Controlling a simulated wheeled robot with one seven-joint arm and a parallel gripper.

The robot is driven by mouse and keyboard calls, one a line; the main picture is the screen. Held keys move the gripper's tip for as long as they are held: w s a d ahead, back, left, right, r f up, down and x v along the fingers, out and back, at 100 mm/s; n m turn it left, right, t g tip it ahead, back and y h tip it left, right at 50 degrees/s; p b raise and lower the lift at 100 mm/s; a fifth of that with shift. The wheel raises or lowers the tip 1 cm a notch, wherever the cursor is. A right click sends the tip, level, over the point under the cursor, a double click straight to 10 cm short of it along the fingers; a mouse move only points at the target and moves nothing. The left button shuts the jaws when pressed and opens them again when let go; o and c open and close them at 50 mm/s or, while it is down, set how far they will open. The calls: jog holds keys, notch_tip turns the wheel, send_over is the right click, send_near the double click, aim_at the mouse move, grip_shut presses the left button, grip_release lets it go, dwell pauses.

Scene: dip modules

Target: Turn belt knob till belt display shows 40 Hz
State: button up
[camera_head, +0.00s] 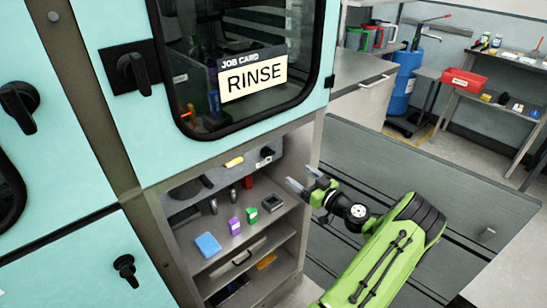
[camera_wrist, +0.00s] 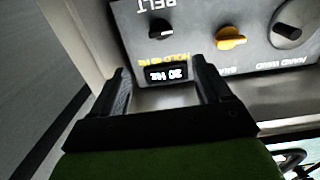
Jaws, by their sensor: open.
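The black belt knob (camera_wrist: 161,29) sits on a grey panel under an upside-down BELT label in the wrist view. It has a light pointer mark. The belt display (camera_wrist: 165,74) is a small black screen beside the knob, upside down in this view, and seems to read 20 Hz. A yellow upside-down label lies between them. In the head view the belt knob (camera_head: 266,152) is at the right of the recessed panel. My gripper (camera_head: 304,178) is open and empty in front of the cabinet. In the wrist view its fingers frame the display, apart from the knob.
A cabinet side post (camera_head: 312,150) stands close to my gripper.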

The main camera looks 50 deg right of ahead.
aim_at(270, 155)
jog(key=b+x, duration=0.1)
jog(key=x, duration=1.2)
jog(key=shift+w+f, duration=0.15)
jog(key=shift+w, duration=0.15)
jog(key=shift+c, duration=0.2)
jog(key=c, duration=1)
